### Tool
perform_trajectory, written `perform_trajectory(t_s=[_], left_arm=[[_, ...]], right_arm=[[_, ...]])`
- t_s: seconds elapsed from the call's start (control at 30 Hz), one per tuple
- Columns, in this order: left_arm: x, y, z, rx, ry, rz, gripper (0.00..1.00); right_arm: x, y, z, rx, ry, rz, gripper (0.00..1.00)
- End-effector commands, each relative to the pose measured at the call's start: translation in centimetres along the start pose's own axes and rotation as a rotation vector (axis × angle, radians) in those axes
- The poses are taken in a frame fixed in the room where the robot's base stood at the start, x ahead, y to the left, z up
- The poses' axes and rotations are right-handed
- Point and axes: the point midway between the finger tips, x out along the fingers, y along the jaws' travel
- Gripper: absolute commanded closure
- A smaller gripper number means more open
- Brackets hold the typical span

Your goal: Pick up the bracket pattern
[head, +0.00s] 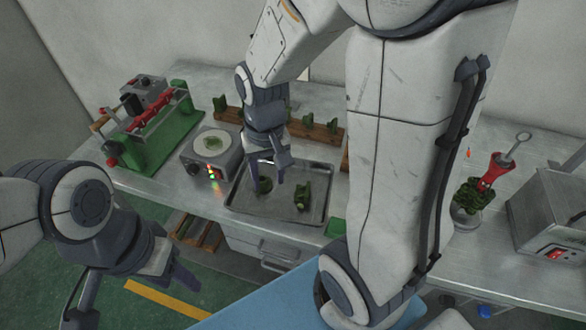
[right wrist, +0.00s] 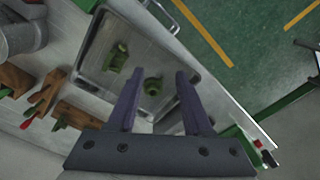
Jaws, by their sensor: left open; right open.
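Two green wax patterns lie apart in a grey metal tray (head: 240,205) on the bench. The right one is a knobbly, angular piece (head: 302,197), which looks most like the bracket pattern; it shows in the right wrist view (right wrist: 117,58). The left one is a rounder piece with a hollow (head: 265,186), also in the right wrist view (right wrist: 153,86). My right gripper (head: 266,177) is open and empty, pointing down above the tray over the rounder piece. In the wrist view that piece appears between its fingers. My left gripper (head: 140,298) is open and empty, off the bench at lower left.
A green press (head: 150,140) and a grey box with a round plate (head: 212,150) stand left of the tray. A wooden rack with green pieces (head: 315,130) is behind it. At right are a green wax tree (head: 470,198) and a metal box (head: 550,210).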

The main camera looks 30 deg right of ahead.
Motion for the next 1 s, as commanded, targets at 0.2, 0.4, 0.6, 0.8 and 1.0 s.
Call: perform_trajectory(t_s=[0.2, 0.4, 0.6, 0.8, 1.0], left_arm=[[-1.3, 0.1, -0.1, 0.000, 0.000, 0.000, 0.50], [-1.5, 0.1, -0.1, 0.000, 0.000, 0.000, 0.50], [-1.5, 0.1, -0.1, 0.000, 0.000, 0.000, 0.50], [-1.5, 0.1, -0.1, 0.000, 0.000, 0.000, 0.50], [-2.1, 0.1, -0.1, 0.000, 0.000, 0.000, 0.50]], right_arm=[[1.6, 8.8, -3.8, 0.368, -0.009, 0.023, 0.50], [3.0, 11.7, -4.3, 0.478, -0.013, 0.029, 0.50], [6.1, 11.8, -4.2, 0.480, -0.014, 0.029, 0.50], [7.8, 11.7, -4.2, 0.478, -0.011, 0.029, 0.50], [10.1, 11.3, -4.1, 0.476, -0.016, 0.029, 0.50]])
